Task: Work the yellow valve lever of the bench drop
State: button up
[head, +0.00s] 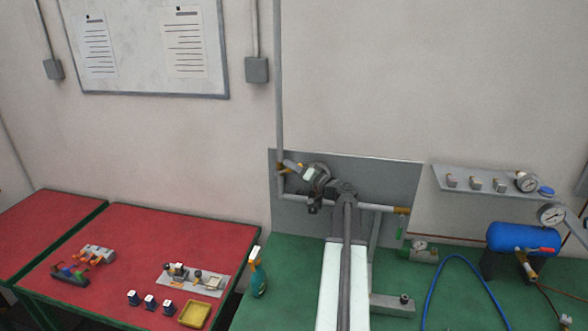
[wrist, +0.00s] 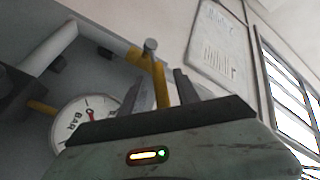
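The yellow valve lever (wrist: 160,84) stands upright in the middle of the wrist view, with a grey bolt head beside its top. My gripper (wrist: 165,88) has one finger to each side of the lever. The fingers are apart, with some space showing next to the lever; its lower end is hidden behind my gripper body. In the head view, my gripper (head: 293,165) is by the grey vertical pipe (head: 278,90) of the bench drop, at the upper left of the grey back panel (head: 385,180). A small yellow part (head: 282,169) shows there, mostly hidden.
A pressure gauge (wrist: 82,122) is close to my gripper's left in the wrist view. A horizontal pipe (head: 375,207) runs right to a yellow fitting (head: 402,211). The green bench (head: 270,310) holds a spray bottle (head: 257,272) and a blue tank (head: 522,238). A red table (head: 130,240) stands left.

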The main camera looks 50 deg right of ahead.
jog(key=shift+w, duration=0.1)
grip_shut()
jog(key=shift+r, duration=0.1)
dwell(1.3)
